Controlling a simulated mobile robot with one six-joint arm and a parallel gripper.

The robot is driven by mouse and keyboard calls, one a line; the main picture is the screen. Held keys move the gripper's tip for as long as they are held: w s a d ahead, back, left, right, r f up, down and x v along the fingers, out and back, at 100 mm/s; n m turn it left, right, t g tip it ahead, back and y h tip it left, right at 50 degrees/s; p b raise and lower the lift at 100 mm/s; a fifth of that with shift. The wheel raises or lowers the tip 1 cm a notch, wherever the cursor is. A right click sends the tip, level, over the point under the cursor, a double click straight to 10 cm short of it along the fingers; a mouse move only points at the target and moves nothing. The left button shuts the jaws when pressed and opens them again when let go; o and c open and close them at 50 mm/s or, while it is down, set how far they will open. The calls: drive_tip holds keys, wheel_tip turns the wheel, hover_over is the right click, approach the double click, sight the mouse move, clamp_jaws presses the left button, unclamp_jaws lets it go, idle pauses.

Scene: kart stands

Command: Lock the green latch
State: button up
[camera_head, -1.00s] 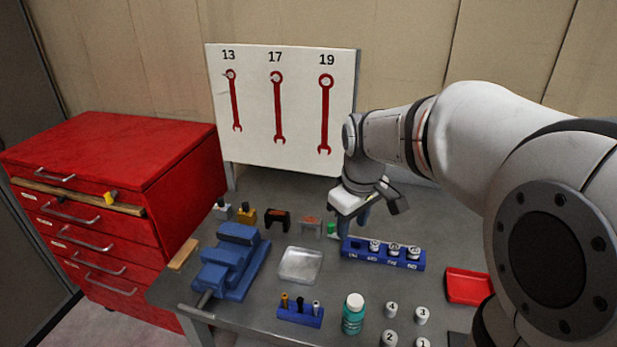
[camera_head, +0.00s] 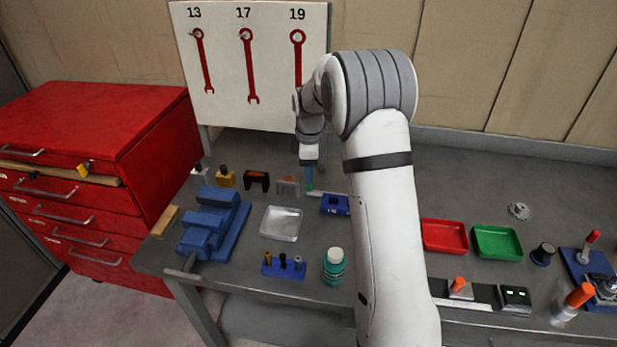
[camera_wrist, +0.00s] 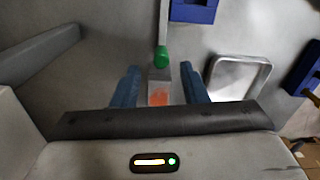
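The green latch (camera_wrist: 161,55) shows in the wrist view as a round green knob with a pale metal bar running away from it. A grey block with an orange top (camera_wrist: 158,90) sits just beside the knob. In the head view the latch (camera_head: 309,186) is small and partly hidden by my gripper. My gripper (camera_wrist: 158,76) is open, with its two blue fingers apart and nothing held between them. In the head view my gripper (camera_head: 309,172) points down over the latch; whether it touches cannot be told.
A blue socket holder (camera_head: 335,205) lies right of the latch, partly hidden by my arm. A metal tray (camera_head: 281,224) and blue vise (camera_head: 212,222) lie nearer. Black (camera_head: 257,180) and yellow (camera_head: 226,177) pieces stand left. The tool board (camera_head: 250,70) is behind.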

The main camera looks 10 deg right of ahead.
drive_tip(key=shift+f, duration=1.7)
drive_tip(key=shift+c, duration=0.2)
clamp_jaws()
drive_tip(key=shift+r, duration=0.1)
